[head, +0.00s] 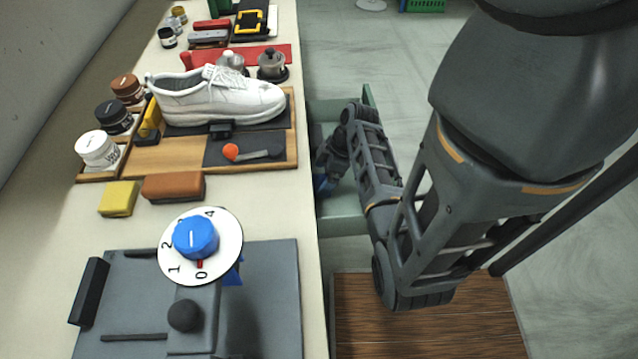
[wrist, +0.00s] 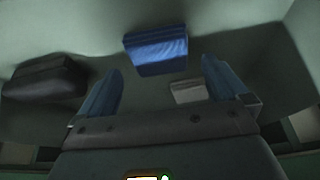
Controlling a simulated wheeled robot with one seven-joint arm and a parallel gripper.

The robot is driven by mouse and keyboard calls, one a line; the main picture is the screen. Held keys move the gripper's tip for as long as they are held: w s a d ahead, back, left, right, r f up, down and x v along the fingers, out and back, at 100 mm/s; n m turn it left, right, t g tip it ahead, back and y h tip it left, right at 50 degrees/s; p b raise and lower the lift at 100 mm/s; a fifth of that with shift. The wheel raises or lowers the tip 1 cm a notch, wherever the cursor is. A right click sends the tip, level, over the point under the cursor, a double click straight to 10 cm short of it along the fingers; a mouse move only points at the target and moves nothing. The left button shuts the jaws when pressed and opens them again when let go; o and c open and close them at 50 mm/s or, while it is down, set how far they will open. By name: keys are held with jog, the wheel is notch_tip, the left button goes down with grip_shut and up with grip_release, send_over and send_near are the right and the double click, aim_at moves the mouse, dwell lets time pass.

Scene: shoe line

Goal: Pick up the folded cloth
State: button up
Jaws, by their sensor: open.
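The folded cloth (wrist: 156,50) looks to be the blue, layered bundle in the wrist view. It lies on the floor of a green drawer, just beyond and between my fingertips. My gripper (wrist: 161,68) is open, with two blue-padded fingers apart and nothing between them that I can tell is touched. In the head view my gripper reaches down into the green drawer (head: 345,222) at the bench's right side. A small blue patch shows beneath it there; I cannot tell whether it is cloth or finger. My arm hides part of the drawer.
A dark object (wrist: 45,80) lies left in the drawer, and a small pale block (wrist: 189,91) lies near the right finger. Drawer walls surround my gripper. On the bench are a white shoe (head: 217,96), a blue dial knob (head: 196,237) and several jars.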

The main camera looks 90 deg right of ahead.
aim_at(320, 185)
jog(key=shift+x, duration=1.2)
jog(key=shift+c, duration=0.5)
jog(key=c, duration=0.9)
